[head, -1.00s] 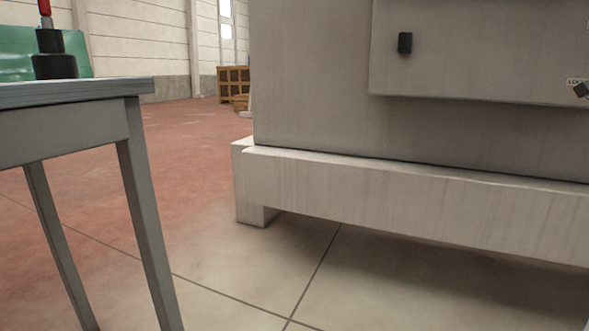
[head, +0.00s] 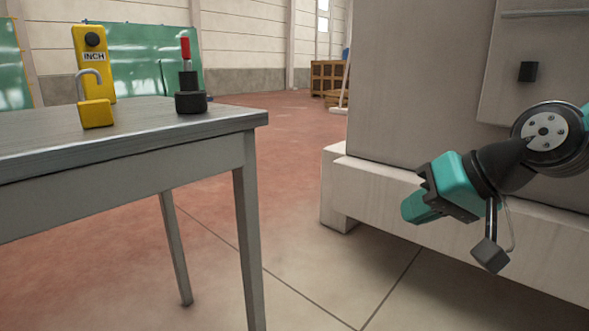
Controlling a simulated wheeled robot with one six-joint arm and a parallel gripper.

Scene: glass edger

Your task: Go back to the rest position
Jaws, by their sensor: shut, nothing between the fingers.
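My gripper (head: 419,207), teal and black, is in the right half of the head view, in front of the grey machine. It points left and slightly down. It is shut and empty, clear of the table. Part of my arm is cut off by the right edge.
A grey table (head: 130,160) stands at left, bearing a yellow INCH box (head: 93,72), a yellow padlock (head: 96,113) and a black-based, red-topped item (head: 190,95). The grey machine (head: 420,100) on its plinth (head: 375,195) fills the right. Open floor (head: 290,190) lies between. Wooden crates (head: 328,78) stand behind.

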